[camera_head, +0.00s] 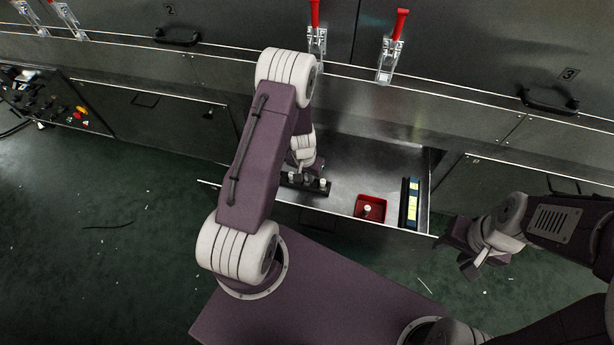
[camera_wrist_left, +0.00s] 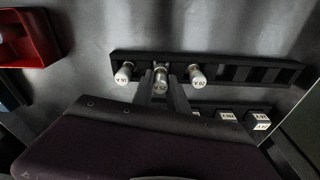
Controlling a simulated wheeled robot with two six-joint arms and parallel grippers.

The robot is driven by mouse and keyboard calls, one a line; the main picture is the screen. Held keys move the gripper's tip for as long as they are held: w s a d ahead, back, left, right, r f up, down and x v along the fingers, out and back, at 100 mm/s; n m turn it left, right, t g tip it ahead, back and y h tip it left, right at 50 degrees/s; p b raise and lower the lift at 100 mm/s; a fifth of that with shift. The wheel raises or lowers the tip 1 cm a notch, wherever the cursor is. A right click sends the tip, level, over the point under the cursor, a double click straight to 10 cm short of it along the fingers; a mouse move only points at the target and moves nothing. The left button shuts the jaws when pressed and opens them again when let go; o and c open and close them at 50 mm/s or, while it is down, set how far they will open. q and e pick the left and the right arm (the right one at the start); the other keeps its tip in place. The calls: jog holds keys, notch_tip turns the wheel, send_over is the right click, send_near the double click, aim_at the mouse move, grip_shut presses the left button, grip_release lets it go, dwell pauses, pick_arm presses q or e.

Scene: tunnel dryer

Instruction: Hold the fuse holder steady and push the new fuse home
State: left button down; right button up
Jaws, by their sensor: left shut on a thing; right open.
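The black fuse holder (camera_head: 322,189) lies in the open metal drawer. In the left wrist view it is a long black rail (camera_wrist_left: 240,70) with three pale-capped fuses and empty slots to the right. My left gripper (camera_wrist_left: 160,80) is shut on the middle fuse (camera_wrist_left: 160,68), one finger on each side; the fuse stands in line with the rail, and its depth is hard to judge. The left fuse (camera_wrist_left: 123,73) and right fuse (camera_wrist_left: 197,77) stand beside it. In the head view my left gripper (camera_head: 304,172) partly hides the holder. My right gripper (camera_head: 468,252) is open and empty, outside the drawer.
A red tray (camera_head: 358,212) with a pale-capped piece in it stands right of the holder. Several labelled pale blocks (camera_wrist_left: 258,121) show below the rail. Red-handled clamps (camera_head: 397,40) are above. The drawer behind the tray is clear.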

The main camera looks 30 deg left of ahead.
pick_arm(q)
notch_tip(320, 180, up, 4)
jog(key=shift+f+p, duration=0.2)
jog(key=shift+p, duration=0.85)
jog(key=w+d+r+p, duration=0.6)
jog(key=w+p, duration=0.2)
jog(key=w, duration=0.2)
jog(key=shift+d, duration=0.15)
pick_arm(e)
notch_tip(320, 180, up, 12)
jog(key=shift+f, duration=0.15)
pick_arm(q)
jog(key=shift+s+f, duration=0.1)
